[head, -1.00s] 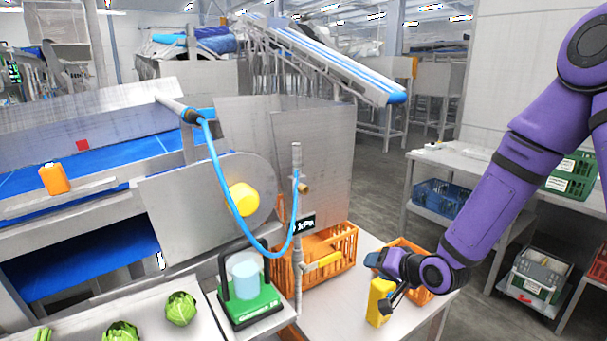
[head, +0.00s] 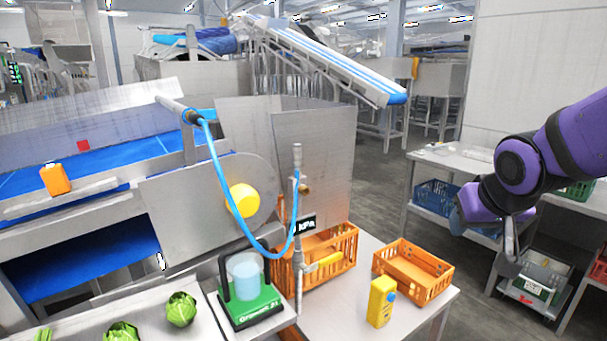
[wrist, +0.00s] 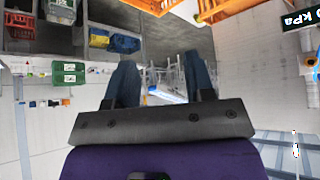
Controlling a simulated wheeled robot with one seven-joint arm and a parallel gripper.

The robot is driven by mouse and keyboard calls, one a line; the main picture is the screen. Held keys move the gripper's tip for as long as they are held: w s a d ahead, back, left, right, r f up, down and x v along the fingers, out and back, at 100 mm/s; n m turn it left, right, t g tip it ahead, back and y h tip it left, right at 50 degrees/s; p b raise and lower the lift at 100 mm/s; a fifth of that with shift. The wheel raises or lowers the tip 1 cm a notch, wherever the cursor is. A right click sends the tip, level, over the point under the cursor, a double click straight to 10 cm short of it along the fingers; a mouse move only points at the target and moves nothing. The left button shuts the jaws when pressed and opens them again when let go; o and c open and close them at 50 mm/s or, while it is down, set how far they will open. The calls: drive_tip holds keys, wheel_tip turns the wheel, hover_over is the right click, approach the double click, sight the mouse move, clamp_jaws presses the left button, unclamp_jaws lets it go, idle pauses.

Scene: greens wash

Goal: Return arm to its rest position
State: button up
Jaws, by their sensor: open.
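My purple arm reaches in from the right edge of the head view, folded back to the right of the white table. My gripper (wrist: 160,80) shows in the wrist view with its two dark blue fingers apart and nothing between them. In the head view the gripper end is turned mostly away and is partly hidden by my own wrist. It hangs in the air in front of the shelf bench. The yellow bottle (head: 380,302) stands upright on the white table, apart from my gripper.
Orange crates (head: 428,272) and (head: 335,262) another crate stand on the white table (head: 345,318). A metal bench (head: 450,160) with crates below stands behind my gripper. A green-based scale (head: 250,303) and lettuces (head: 181,309) are at the left. The floor between is clear.

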drive_tip(key=s+r+g, duration=0.1)
drive_tip(key=s+r, duration=0.2)
drive_tip(key=s, duration=0.5)
drive_tip(key=s+d+r+g, duration=0.1)
drive_tip(key=s+r, duration=0.2)
drive_tip(key=s, duration=0.5)
drive_tip(key=shift+r+n+y, duration=0.2)
drive_tip(key=shift+n+y, duration=0.2)
